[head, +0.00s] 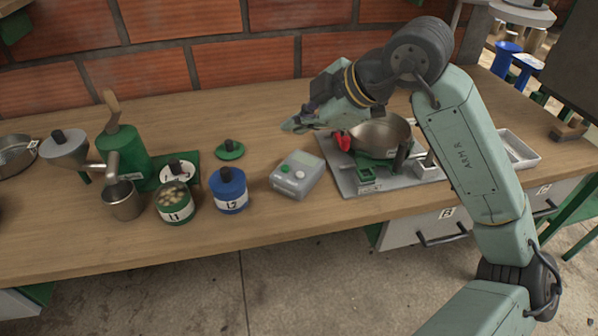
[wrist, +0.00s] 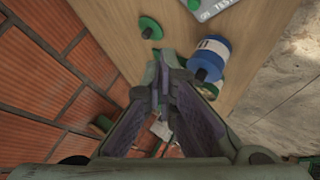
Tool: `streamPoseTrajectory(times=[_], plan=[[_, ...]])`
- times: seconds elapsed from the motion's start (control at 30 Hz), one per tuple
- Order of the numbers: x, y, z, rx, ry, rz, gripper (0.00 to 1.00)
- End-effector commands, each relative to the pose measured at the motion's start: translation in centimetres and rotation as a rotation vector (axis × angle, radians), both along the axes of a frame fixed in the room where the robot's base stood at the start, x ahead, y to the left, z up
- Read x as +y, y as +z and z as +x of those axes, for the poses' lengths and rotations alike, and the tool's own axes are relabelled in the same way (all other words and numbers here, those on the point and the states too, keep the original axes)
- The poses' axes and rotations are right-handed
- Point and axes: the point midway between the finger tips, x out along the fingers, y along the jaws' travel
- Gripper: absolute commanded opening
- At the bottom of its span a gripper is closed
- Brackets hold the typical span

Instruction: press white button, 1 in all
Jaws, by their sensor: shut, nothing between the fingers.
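A small grey box (head: 296,186) stands on the wooden table in the middle of the head view. On its sloped top are a green button (head: 286,168) and a white button (head: 300,174). A corner of the grey box (wrist: 214,9) also shows at the top edge of the wrist view, with its green button; the white button is out of that frame. My gripper (head: 290,125) is shut and empty. It is in the air behind and above the box, apart from it, pointing left. In the wrist view its fingers (wrist: 160,65) are together.
Left of the box stand a blue canister (head: 229,198) labelled L2, a green canister (head: 173,212) labelled L1, a metal cup (head: 122,203) and a green machine (head: 122,150). A green lid (head: 229,151) lies behind. A metal pan (head: 381,136) on a grey tray (head: 350,181) stands to the right.

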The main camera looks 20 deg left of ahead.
Motion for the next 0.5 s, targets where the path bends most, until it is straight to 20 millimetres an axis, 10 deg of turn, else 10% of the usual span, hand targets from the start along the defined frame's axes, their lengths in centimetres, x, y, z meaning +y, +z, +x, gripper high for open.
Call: streamPoseTrajectory(times=[0.5], plan=[[0.1, -4.1, -0.1, 0.0, 0.004, 0.004, 0.0]])
